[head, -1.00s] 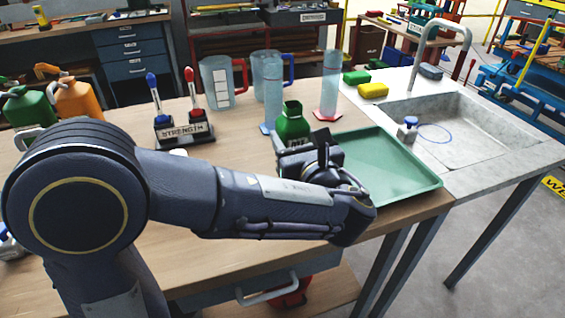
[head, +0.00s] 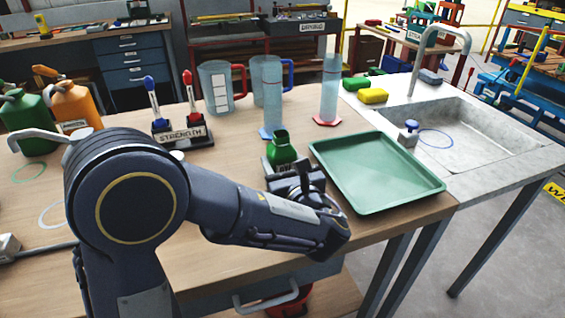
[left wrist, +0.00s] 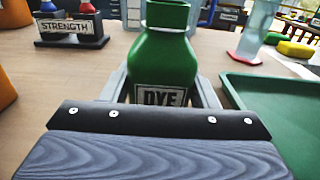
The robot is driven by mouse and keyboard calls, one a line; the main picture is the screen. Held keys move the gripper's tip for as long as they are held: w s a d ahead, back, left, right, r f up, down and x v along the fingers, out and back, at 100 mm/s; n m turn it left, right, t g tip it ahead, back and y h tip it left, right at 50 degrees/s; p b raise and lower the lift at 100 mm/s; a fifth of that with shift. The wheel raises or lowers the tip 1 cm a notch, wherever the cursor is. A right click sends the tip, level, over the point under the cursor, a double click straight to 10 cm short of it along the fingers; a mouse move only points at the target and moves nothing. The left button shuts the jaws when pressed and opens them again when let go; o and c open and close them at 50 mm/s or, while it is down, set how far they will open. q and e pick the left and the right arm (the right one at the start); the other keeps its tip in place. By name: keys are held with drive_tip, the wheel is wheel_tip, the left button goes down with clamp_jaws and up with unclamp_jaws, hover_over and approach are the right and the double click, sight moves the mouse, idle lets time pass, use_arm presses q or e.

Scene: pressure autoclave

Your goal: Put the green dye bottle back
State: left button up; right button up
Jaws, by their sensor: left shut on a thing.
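The green dye bottle (head: 281,149) is upright and open at the top, between the fingers of my left gripper (head: 284,166). In the left wrist view the bottle (left wrist: 165,58) stands between the two grey fingers, its "DYE" label facing the camera and partly hidden by the gripper body. My left gripper is shut on it, over the wooden table left of the green tray. I cannot tell whether the bottle's base touches the table. A green ring (head: 29,172) and a white ring (head: 53,214) are marked on the table at left. My right gripper is out of view.
The green tray (head: 425,187) is empty. The "STRENGTH" stand (head: 183,137), measuring jugs (head: 216,88) and two tall cylinders (head: 330,90) stand behind the bottle. Green (head: 26,122) and orange (head: 76,107) jugs are at far left. A sink (head: 470,140) is at right.

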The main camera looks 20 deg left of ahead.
use_arm(q)
drive_tip(key=shift+f, duration=0.2)
drive_tip(key=o, duration=1.2)
drive_tip(key=shift+r, duration=0.1)
drive_tip(key=shift+r, duration=0.2)
drive_tip(key=p+v, duration=0.1)
drive_tip(key=v, duration=1.1)
